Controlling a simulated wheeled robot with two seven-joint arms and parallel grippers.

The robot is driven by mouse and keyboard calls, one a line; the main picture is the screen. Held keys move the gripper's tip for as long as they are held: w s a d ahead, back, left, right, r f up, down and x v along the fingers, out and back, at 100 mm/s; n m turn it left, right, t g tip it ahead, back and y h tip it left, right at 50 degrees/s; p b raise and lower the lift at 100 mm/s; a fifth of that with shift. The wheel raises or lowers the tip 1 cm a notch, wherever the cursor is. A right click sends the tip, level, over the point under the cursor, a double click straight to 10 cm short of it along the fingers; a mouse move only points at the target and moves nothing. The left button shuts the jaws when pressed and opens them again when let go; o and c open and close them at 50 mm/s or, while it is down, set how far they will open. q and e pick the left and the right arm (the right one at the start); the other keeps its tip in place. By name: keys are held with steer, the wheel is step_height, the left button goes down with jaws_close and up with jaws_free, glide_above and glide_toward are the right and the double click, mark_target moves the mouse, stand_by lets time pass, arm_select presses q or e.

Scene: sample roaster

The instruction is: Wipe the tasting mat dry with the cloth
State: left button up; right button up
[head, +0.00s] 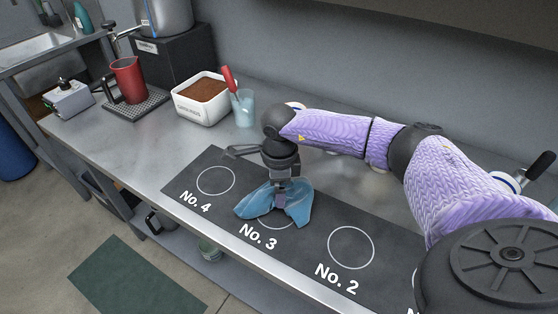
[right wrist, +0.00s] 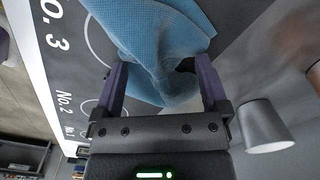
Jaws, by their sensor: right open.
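The dark tasting mat (head: 306,232) lies along the counter's front, with white circles and the labels No. 4, No. 3 and No. 2. The blue cloth (head: 244,206) lies crumpled over the No. 3 circle and covers much of it. My right gripper (head: 281,190) points down at the cloth's middle. In the right wrist view, my right gripper (right wrist: 163,78) has its fingers apart, with a raised fold of the cloth (right wrist: 150,35) between them. Any wetness on the mat is not clear. My left gripper is not in view.
A white tub of brown grounds (head: 203,98) and a clear blue cup (head: 244,108) with a red-handled tool stand behind the mat. A red pitcher (head: 128,80) stands at the left. A grey cup (right wrist: 265,126) is close beside my right gripper.

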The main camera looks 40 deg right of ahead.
steer(key=shift+f, duration=0.15)
steer(key=shift+f, duration=0.2)
steer(key=shift+f+b, duration=0.65)
steer(key=shift+b, duration=0.05)
steer(key=c, duration=0.5)
jaws_close()
